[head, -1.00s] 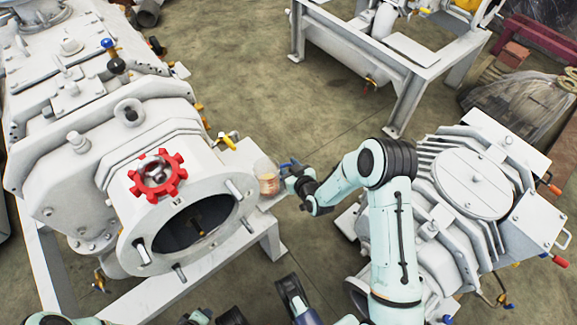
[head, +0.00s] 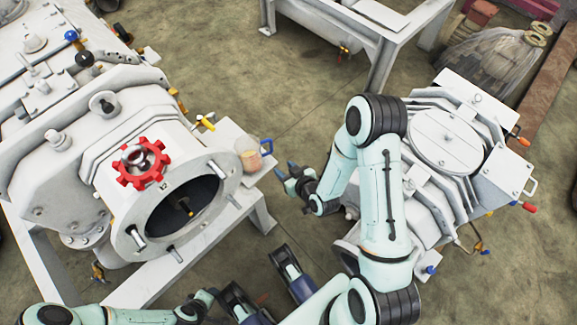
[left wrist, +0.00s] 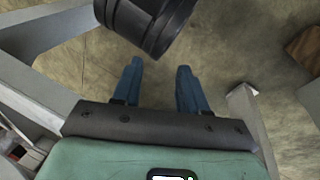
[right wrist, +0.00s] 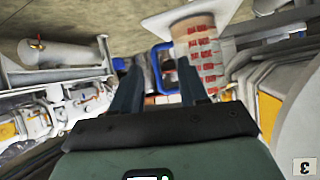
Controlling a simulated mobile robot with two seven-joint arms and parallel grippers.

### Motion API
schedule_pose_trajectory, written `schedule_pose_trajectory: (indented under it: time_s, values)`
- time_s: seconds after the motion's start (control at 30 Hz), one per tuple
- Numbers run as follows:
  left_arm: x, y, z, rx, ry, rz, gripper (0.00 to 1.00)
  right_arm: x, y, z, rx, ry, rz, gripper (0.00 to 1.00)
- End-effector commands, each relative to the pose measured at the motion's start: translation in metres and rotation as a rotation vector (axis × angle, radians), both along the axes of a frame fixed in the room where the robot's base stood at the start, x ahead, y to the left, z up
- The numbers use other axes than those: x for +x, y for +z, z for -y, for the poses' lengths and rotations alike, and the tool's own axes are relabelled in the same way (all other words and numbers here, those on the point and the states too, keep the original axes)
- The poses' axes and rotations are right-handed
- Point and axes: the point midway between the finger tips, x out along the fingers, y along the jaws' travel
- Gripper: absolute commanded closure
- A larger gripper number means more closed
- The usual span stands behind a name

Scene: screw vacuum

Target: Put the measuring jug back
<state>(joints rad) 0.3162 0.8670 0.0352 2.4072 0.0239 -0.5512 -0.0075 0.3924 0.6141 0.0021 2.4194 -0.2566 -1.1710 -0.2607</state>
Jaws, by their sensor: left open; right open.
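The measuring jug (head: 249,156) is clear, with an orange-beige lower part and a blue handle. In the head view it stands on the small white ledge (head: 232,133) beside the round flanged opening of the left machine. My right gripper (head: 284,168) is open, to the right of the jug, with a small gap to the handle. In the right wrist view the jug (right wrist: 203,62) shows red markings, and its blue handle (right wrist: 156,68) lies beyond and between the open fingertips. My left gripper (left wrist: 158,82) is open and empty over bare floor.
The left machine has a red handwheel (head: 141,164) and protruding studs around its opening (head: 182,207). Another grey-white pump (head: 447,145) stands right of my right arm. A white frame (head: 385,35) stands behind. Open floor (head: 300,105) lies between them.

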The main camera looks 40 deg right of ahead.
Motion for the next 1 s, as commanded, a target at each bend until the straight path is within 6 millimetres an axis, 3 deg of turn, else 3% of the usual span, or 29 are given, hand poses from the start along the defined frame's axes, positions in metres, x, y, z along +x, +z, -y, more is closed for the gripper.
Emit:
schedule_pose_trajectory:
  time_s: [0.03, 0.1, 0.2, 0.3, 0.37, 0.47, 0.77, 0.87, 1.0]
  values:
    - [0.000, 0.000, 0.000, 0.000, 0.000, -0.001, 0.57, -0.016, -0.029, -0.015, 0.063, -0.006, -0.118, 0.57]
    - [0.000, 0.000, 0.000, 0.000, 0.000, -0.001, 0.57, -0.045, -0.068, -0.037, 0.158, -0.031, -0.302, 0.57]
    - [0.000, 0.000, 0.000, 0.000, 0.000, 0.000, 0.57, -0.091, -0.109, -0.068, 0.276, -0.076, -0.547, 0.57]
    - [0.000, 0.000, 0.000, 0.000, 0.000, 0.000, 0.57, -0.130, -0.131, -0.091, 0.358, -0.118, -0.733, 0.57]
    - [0.000, 0.000, 0.000, 0.000, 0.000, 0.000, 0.57, -0.145, -0.137, -0.100, 0.388, -0.137, -0.803, 0.57]
    - [0.000, 0.000, 0.000, 0.000, 0.000, 0.001, 0.57, -0.156, -0.141, -0.106, 0.408, -0.151, -0.854, 0.57]
    - [-0.002, 0.005, 0.001, -0.001, -0.001, -0.004, 0.57, -0.158, -0.135, -0.106, 0.408, -0.149, -0.857, 0.57]
    - [-0.010, 0.025, 0.004, -0.011, -0.009, -0.021, 0.57, -0.165, -0.115, -0.109, 0.412, -0.142, -0.876, 0.57]
    - [-0.028, 0.073, 0.012, -0.034, -0.030, -0.074, 0.57, -0.184, -0.067, -0.117, 0.422, -0.123, -0.935, 0.57]
